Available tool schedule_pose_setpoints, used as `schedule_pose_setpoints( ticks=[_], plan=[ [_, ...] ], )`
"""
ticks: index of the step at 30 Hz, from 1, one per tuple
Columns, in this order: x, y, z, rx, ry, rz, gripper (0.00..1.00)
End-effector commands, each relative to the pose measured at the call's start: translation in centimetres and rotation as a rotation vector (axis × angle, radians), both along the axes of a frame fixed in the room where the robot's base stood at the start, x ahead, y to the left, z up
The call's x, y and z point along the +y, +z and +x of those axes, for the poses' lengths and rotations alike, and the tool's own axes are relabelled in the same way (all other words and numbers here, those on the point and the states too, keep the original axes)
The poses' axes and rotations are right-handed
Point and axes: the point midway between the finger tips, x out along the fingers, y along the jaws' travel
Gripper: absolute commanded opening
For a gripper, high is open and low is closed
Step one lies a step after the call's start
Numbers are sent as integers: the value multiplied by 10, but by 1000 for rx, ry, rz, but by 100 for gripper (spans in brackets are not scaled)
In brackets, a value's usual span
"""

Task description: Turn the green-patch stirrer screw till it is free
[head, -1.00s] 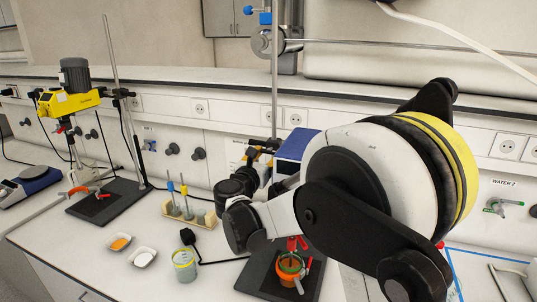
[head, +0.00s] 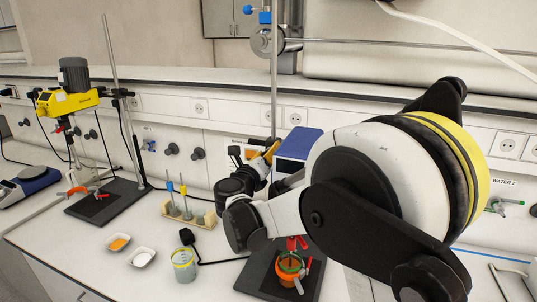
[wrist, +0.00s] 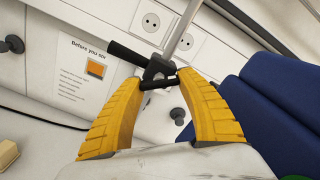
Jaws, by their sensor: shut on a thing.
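The blue stirrer (head: 298,146) is mounted on the upright rod (head: 275,95) in the head view, partly hidden by my arm. Its blue body also shows at the right of the wrist view (wrist: 262,105), with a bit of green (wrist: 298,177) at the bottom corner. In the wrist view a black screw with a crossbar handle (wrist: 158,84) sits at the dark clamp on the rod. My gripper (wrist: 163,82) has its two yellow fingers shut on this screw's handle. In the head view one yellow finger shows near the rod, and the screw is too small to tell.
A second, yellow stirrer (head: 68,101) stands far left. A rack of tools (head: 188,213), a glass beaker (head: 184,266) and two small dishes (head: 118,243) occupy the bench. A printed notice (wrist: 85,72) is on the wall.

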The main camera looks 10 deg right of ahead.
Motion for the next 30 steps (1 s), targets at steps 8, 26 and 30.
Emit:
schedule_pose_setpoints(
  ticks=[8,26,30],
  plan=[
    [-1,1,0,146,0,-218,15],
    [-2,3,-1,427,-1,-640,15],
    [-2,4,-1,466,-1,-699,15]
  ],
)
